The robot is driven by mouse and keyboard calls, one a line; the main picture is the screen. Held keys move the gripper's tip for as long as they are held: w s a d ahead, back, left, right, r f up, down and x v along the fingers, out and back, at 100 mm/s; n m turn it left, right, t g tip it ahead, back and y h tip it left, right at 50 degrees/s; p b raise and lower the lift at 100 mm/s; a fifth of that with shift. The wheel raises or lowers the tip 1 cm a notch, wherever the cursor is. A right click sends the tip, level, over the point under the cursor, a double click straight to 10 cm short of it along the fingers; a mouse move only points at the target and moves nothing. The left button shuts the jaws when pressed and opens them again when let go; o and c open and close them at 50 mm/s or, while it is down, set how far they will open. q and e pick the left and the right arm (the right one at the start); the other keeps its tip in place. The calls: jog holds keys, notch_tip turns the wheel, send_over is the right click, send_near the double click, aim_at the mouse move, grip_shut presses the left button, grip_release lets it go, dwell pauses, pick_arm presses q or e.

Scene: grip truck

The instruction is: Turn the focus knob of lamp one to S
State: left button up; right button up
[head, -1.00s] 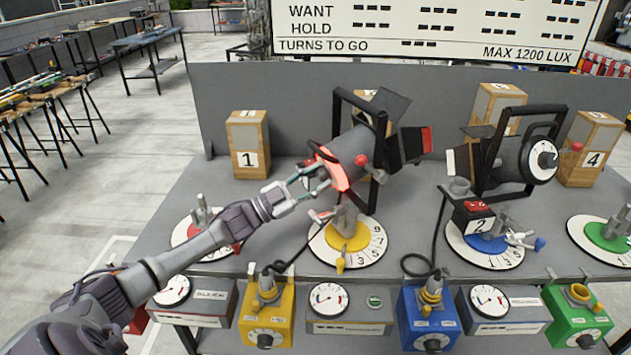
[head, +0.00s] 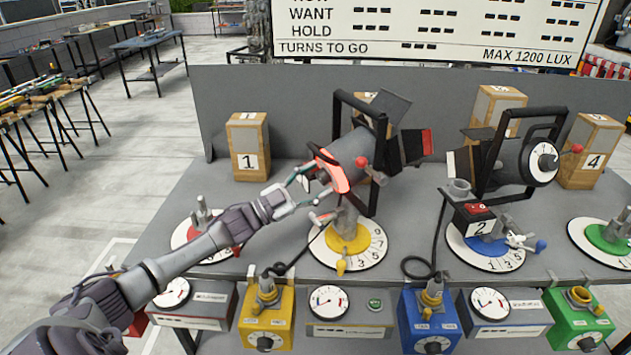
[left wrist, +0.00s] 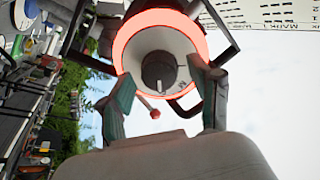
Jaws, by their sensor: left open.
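Lamp one, a grey lamp (head: 352,150) in a black yoke, stands over the yellow-centred turntable (head: 348,243). Its rear rim glows red and faces my left gripper. In the left wrist view the red rim (left wrist: 133,27) surrounds a pale dial face (left wrist: 137,55) with a dark focus knob (left wrist: 158,72) at its middle. A small mark shows at the dial's lower right, too small to read surely. My left gripper (head: 309,183) is open behind the lamp; its fingers (left wrist: 164,82) stand either side of the knob in the picture. Contact cannot be told. My right gripper is out of view.
A lever with a red ball (left wrist: 155,114) sticks out below the dial. A second lamp (head: 505,158) stands right, on a blue-centred turntable (head: 484,247). Wooden block 1 (head: 248,148) is behind my left arm. Control boxes, one yellow (head: 266,320), line the front. A black cable (head: 290,250) runs beside the turntable.

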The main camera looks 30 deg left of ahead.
pick_arm(q)
jog(key=shift+s, duration=0.1)
jog(key=v, duration=1.2)
